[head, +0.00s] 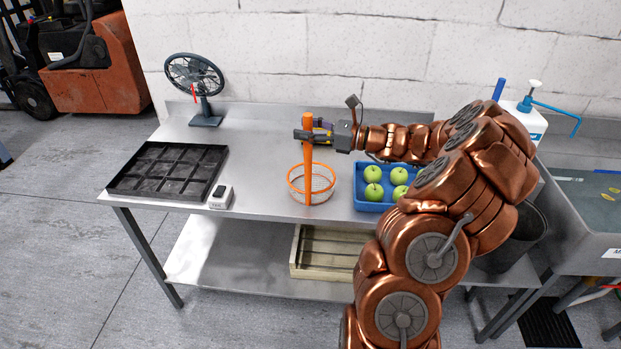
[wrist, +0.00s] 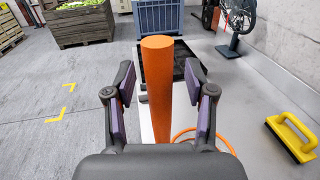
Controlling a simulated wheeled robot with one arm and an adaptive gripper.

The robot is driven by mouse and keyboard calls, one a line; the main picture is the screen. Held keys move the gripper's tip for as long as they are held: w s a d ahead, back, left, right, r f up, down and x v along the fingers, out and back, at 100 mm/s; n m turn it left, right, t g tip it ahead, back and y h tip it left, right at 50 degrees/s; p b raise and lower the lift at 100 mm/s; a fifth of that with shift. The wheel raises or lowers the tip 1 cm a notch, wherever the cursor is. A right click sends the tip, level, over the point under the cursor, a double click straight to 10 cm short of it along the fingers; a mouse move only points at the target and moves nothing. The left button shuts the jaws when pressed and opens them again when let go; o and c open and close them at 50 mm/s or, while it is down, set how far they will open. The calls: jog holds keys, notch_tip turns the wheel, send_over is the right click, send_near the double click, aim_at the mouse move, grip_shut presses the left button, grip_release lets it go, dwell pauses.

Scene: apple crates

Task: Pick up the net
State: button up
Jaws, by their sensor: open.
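The net (head: 321,199) stands on the metal table in the head view, a round orange rim with pale mesh and an upright orange handle (head: 308,160). My gripper (head: 307,135) is at the upper part of the handle, reaching in from the right. In the wrist view my gripper (wrist: 165,108) is open, with one purple-padded finger on each side of the orange handle (wrist: 158,85). Gaps show between the pads and the handle. Part of the orange rim (wrist: 205,132) shows at lower right there; the rest is hidden by my gripper.
A blue crate (head: 374,206) of green apples stands right of the net. A black divided tray (head: 128,186), a small white device (head: 221,197) and a fan (head: 204,119) are on the left. A yellow-handled tool (wrist: 290,138) lies at right in the wrist view. Bare table lies left of the net.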

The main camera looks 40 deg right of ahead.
jog(key=shift+c, duration=0.3)
grip_shut()
dwell(0.3)
